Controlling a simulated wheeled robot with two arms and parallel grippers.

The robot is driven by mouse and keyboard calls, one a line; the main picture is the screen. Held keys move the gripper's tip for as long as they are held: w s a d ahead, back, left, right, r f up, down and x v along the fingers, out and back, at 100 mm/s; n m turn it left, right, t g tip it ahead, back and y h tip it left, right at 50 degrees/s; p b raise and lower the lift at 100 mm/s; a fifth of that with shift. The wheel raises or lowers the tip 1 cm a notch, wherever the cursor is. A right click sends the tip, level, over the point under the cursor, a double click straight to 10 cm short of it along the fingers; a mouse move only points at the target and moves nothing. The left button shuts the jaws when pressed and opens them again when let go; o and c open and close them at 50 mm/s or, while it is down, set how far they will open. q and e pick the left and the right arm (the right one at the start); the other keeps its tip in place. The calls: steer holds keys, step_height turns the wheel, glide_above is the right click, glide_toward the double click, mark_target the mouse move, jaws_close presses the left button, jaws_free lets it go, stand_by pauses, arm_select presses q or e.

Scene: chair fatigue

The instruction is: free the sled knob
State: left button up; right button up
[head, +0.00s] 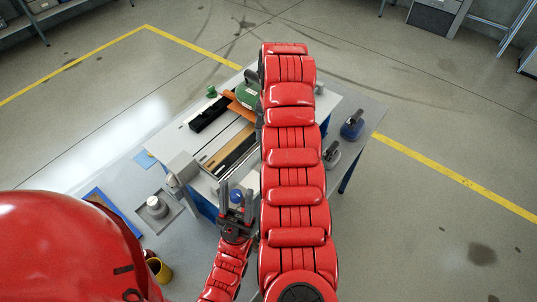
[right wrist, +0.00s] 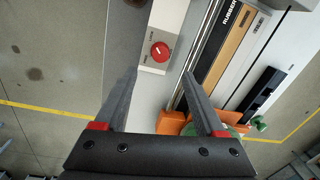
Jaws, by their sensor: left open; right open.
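A red round knob (right wrist: 161,51) with a white pointer mark sits on a pale panel (right wrist: 172,18) in the right wrist view. My right gripper (right wrist: 159,74) is open and empty. Its fingertips are just short of the knob, one to each side in the picture; I see no contact. In the head view my right arm hides the right gripper and this knob. My left gripper (head: 236,190) is open, fingers up, at the near edge of the workbench, with a blue round part (head: 237,196) seen between its fingers.
The workbench (head: 185,140) carries a green machine part (head: 248,92), an orange piece (head: 238,108), a black tray (head: 209,114) and a tan strip (head: 228,147). Two clamp-like tools (head: 352,125) (head: 331,155) stand at right. A grey weight (head: 156,207) is at left.

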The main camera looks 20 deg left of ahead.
steer(key=f, duration=0.6)
steer(key=f+p, duration=0.1)
steer(key=f, duration=0.2)
steer(key=shift+a, duration=0.35)
jaws_close()
